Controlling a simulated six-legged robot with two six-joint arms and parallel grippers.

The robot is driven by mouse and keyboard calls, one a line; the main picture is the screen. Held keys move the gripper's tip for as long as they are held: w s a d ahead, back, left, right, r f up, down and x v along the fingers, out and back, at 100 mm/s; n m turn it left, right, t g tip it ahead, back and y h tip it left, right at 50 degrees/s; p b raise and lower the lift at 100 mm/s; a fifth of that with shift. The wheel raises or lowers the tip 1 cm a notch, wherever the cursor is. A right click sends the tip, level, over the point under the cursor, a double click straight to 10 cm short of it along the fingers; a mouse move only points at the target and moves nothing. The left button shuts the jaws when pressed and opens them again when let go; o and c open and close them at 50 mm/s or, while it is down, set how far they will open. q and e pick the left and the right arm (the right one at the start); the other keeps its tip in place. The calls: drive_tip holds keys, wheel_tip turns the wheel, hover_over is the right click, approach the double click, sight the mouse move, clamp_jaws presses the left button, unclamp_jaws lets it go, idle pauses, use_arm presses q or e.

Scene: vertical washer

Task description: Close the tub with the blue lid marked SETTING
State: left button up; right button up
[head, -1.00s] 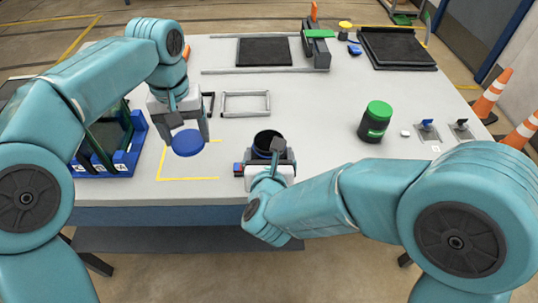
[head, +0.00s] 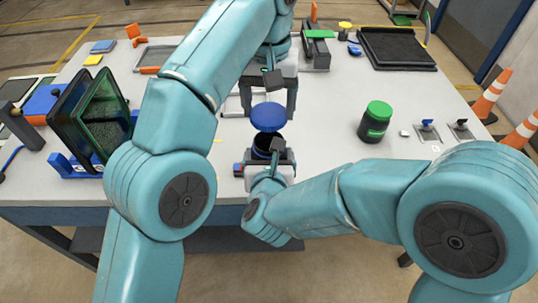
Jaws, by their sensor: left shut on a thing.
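The round blue lid (head: 267,117) hangs level from my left gripper (head: 268,108), which is shut on it with a finger at either side. The lid is above and slightly beyond the open dark tub (head: 262,146), and they look apart. Any marking on the lid is too small to read. The tub stands upright near the table's front edge. My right gripper (head: 267,160) is at the tub's near side. Its wrist parts hide the tub's lower front, so its hold on the tub is unclear.
A dark jar with a green lid (head: 376,121) stands to the right, near small blue switches (head: 427,125). Dark green panels (head: 95,120) stand in a blue rack at left. A black tray (head: 397,48) lies at the back right. The table between tub and jar is clear.

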use_arm(q)
drive_tip(key=shift+f, duration=2)
drive_tip(key=shift+f, duration=0.1)
drive_tip(key=shift+f, duration=0.8)
drive_tip(key=shift+f, duration=0.55)
